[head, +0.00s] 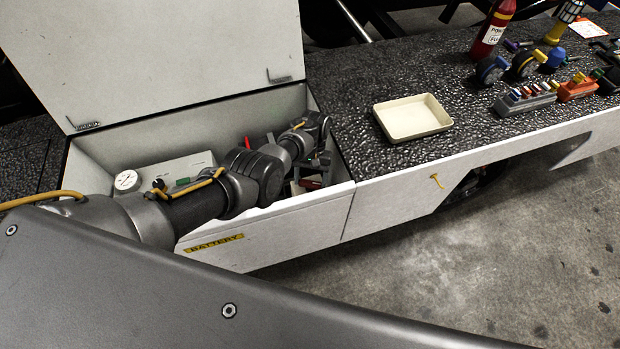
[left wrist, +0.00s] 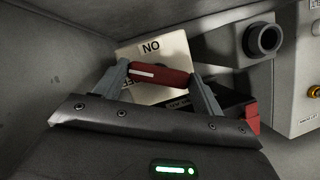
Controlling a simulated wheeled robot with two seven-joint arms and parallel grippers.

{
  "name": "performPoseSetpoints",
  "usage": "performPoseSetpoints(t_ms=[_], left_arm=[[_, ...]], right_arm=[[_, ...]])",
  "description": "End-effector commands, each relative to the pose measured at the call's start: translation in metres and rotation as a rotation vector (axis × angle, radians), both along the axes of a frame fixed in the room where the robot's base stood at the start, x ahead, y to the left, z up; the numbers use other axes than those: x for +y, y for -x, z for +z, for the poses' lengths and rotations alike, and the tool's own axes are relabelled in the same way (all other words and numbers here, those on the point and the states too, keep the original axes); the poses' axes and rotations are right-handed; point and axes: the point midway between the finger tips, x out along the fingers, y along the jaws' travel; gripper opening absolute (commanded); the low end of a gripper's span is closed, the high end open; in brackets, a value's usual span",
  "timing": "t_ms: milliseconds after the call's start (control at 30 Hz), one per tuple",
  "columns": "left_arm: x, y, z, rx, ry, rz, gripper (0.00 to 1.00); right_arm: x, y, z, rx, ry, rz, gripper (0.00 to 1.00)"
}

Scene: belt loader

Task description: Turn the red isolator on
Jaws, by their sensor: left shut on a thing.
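The red isolator handle (left wrist: 165,76) lies roughly level across the left wrist view, with a white mark toward its left end. My left gripper (left wrist: 163,84) is shut on it, one finger near each end. Behind it is a pale label plate (left wrist: 150,50) with letters reading "NO", which may be "ON" upside down; other lettering is partly covered. My right gripper is not in view.
The box's lid (head: 160,50) stands open behind it, and its front wall (head: 275,228) has a yellow BATTERY label. A gauge (head: 127,181) sits inside at left. A dark round fitting (left wrist: 264,40) is close by. A cream tray (head: 412,118) and connectors (head: 525,98) are on the deck.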

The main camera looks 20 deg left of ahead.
Motion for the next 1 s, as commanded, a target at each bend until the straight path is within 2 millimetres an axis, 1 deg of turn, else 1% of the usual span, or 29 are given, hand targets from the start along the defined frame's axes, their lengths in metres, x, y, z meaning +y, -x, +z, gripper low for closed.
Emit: performPoseSetpoints(t_ms=[433,800,1000], left_arm=[[-0.002,0.001,0.001,-0.001,-0.002,-0.424,0.46],[-0.004,0.002,0.002,-0.002,-0.002,-0.763,0.46],[-0.004,0.003,0.002,-0.001,-0.001,-0.909,0.46]], right_arm=[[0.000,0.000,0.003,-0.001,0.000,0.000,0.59],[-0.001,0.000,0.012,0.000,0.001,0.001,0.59],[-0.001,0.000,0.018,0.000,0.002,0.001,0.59]])
